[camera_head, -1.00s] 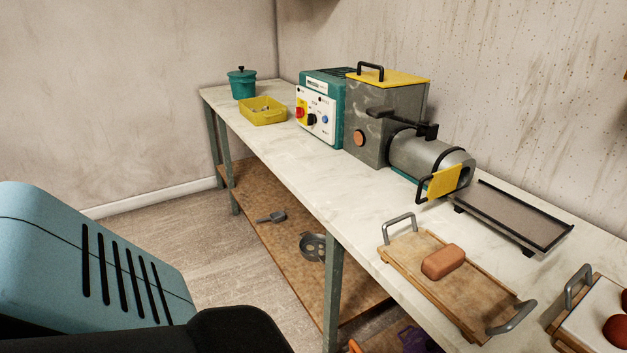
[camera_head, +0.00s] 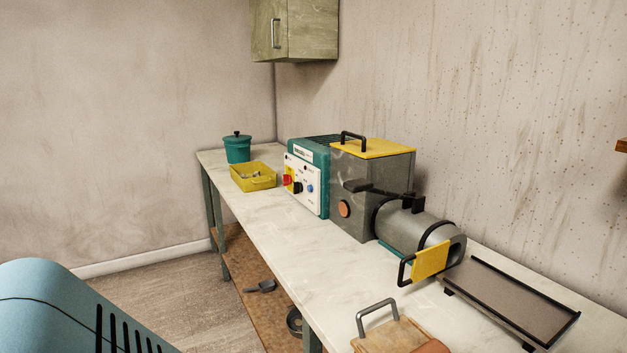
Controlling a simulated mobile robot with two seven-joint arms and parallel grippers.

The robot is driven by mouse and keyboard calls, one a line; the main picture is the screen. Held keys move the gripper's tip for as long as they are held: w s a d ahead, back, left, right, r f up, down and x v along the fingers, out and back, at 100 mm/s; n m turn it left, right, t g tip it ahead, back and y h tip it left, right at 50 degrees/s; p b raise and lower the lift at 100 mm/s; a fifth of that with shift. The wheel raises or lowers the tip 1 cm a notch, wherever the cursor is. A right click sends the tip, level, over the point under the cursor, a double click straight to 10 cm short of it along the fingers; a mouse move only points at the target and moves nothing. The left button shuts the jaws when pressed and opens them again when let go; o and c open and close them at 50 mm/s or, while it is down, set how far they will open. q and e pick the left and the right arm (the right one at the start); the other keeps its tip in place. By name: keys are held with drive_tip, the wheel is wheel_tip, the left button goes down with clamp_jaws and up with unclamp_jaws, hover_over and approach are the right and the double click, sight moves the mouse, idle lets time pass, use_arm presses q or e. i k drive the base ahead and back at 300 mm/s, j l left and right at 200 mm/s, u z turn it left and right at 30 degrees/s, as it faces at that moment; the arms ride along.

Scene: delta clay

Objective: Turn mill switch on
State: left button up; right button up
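The mill (camera_head: 372,195) stands on the long workbench, a grey metal box with a yellow lid and a grey barrel (camera_head: 415,229) on its right. Its teal control unit (camera_head: 322,159) adjoins it on the left. The white control panel (camera_head: 302,183) on the unit's front carries a red knob on a yellow plate (camera_head: 288,180), a black knob (camera_head: 297,188) and a blue button (camera_head: 310,188). Which of these is the mill switch, and its setting, I cannot tell at this size. Neither gripper is in view.
The workbench top (camera_head: 270,218) is clear in front of the control unit. A yellow bin (camera_head: 254,178) and teal pot (camera_head: 237,149) stand at its far end. A cabinet (camera_head: 295,28) hangs above.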

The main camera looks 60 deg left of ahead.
sight(287, 179)
drive_tip(key=i+u, duration=0.15)
drive_tip(key=u, duration=1.7)
